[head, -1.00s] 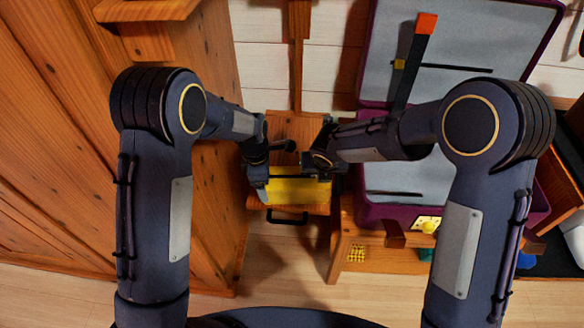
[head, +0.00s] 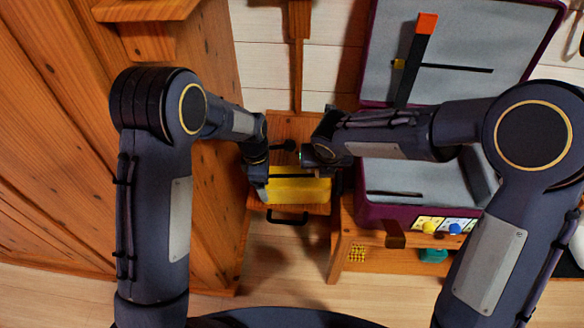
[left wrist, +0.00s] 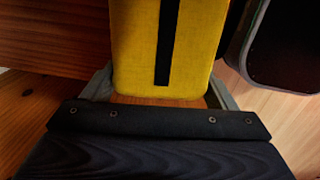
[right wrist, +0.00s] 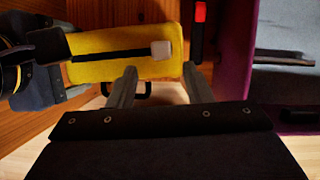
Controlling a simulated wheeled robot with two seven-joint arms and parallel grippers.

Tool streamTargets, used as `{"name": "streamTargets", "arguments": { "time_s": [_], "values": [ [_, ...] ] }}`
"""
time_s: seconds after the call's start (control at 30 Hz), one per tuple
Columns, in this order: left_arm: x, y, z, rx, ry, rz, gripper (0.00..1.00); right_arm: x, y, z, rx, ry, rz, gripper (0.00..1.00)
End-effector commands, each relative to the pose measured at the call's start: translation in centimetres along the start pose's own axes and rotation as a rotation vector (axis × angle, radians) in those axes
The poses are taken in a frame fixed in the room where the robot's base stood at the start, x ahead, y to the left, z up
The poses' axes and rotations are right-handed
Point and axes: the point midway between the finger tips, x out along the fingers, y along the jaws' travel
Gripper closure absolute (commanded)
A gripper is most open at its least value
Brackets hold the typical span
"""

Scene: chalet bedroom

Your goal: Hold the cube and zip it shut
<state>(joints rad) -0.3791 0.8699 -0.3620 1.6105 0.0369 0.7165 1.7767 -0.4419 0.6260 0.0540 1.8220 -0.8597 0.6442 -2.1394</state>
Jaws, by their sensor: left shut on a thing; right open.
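The yellow cube (head: 300,191) lies on a small wooden stand, with a black zip strip along its top. My left gripper (head: 264,179) is shut on its left end. In the left wrist view, the cube (left wrist: 205,40) sits between the two fingers. In the right wrist view, a pale grey block, seemingly the zip pull (right wrist: 160,49), is at the right end of the strip on the cube (right wrist: 110,70). My right gripper (right wrist: 159,74) is open and empty, its fingers pointing toward the cube's right end. I cannot tell if they touch it.
An open maroon suitcase (head: 368,210) with grey lining is on a wooden bench (head: 342,240) to the right. A black bar with an orange end (head: 426,24) lies across its lid. A wooden cabinet (head: 215,220) is on the left. A black handle (head: 287,217) is on the stand's front.

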Motion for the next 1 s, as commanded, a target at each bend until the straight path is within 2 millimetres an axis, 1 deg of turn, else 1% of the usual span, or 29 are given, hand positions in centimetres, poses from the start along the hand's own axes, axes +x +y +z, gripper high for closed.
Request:
{"name": "streamTargets", "arguments": {
  "time_s": [0.17,0.2,0.33,0.57,0.67,0.77,1.0],
  "values": [
    [0.1,-0.2,0.0,0.0,0.0,-0.005,0.4,0.0,0.0,0.0,0.0,-0.001,0.0,0.55],
    [0.1,-0.2,0.0,0.0,0.0,-0.005,0.18,-0.1,0.0,0.0,0.0,-0.001,0.0,0.55],
    [0.1,-0.2,0.0,0.0,0.0,-0.005,0.01,-0.1,0.0,0.1,0.001,-0.001,0.0,0.55],
    [0.0,-0.1,0.0,0.0,0.0,-0.003,0.0,-0.1,0.0,0.1,0.001,-0.002,0.0,0.55],
    [-0.6,-0.1,0.0,0.001,0.0,-0.001,0.0,-0.1,0.0,0.1,0.001,-0.002,0.0,0.55],
    [-2.0,0.0,0.1,0.001,-0.001,0.001,0.0,-0.1,0.0,0.1,0.001,-0.002,0.0,0.55],
    [-7.2,0.0,0.1,0.002,-0.002,0.002,0.0,-0.1,0.0,0.1,0.001,-0.002,0.0,0.55]
  ]
}}
